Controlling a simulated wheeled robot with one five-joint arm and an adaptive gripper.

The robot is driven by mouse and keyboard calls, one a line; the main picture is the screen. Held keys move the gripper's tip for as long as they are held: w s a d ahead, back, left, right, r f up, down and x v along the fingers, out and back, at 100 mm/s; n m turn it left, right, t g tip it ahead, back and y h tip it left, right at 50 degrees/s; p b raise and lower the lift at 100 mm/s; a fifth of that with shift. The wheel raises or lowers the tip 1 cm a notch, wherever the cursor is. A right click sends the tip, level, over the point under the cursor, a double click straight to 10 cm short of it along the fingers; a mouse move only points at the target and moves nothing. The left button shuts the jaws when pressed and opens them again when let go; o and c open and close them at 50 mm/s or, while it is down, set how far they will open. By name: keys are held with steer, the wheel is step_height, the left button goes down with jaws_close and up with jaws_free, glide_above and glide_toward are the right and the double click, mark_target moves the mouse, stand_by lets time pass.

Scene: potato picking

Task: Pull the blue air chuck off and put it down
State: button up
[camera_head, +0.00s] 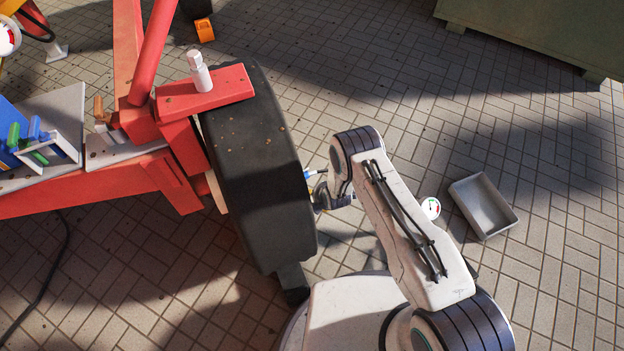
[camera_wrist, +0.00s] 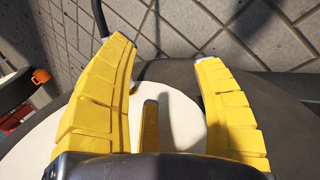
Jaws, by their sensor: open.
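A small blue piece (camera_head: 307,175), which looks like the blue air chuck, shows beside the outer face of the black tyre (camera_head: 252,150) in the head view. It is partly covered by my wrist, so I cannot tell what it is fixed to. My gripper (camera_wrist: 165,52) is open in the wrist view, its yellow fingers spread apart with nothing held between them. The pale wheel disc (camera_wrist: 185,118) lies beyond the fingers. No blue chuck shows in the wrist view. In the head view my arm hides most of the gripper.
The tyre is on a red frame (camera_head: 205,92). A grey tray (camera_head: 490,222) lies on the tiled floor to the right, with a round white gauge (camera_head: 430,208) left of it. An orange block (camera_head: 204,30) lies behind the tyre. A dark hose (camera_wrist: 99,17) shows in the wrist view.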

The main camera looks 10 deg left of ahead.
steer(key=b, duration=0.8)
glide_toward(310, 173)
steer(key=x, duration=0.4)
steer(key=shift+a+f, duration=0.2)
steer(key=shift+f, duration=0.2)
steer(key=b+x, duration=0.2)
steer(key=b, duration=0.1)
steer(key=shift+w+a+f+b, duration=0.2)
steer(key=shift+w+b, duration=0.1)
steer(key=shift+b, duration=0.1)
steer(key=shift+b+x, duration=0.5)
steer(key=shift+x, duration=0.5)
steer(key=shift+w, duration=0.1)
steer(key=shift+c, duration=0.4)
jaws_close()
steer(key=c, duration=0.6)
jaws_free()
steer(key=c, duration=0.5)
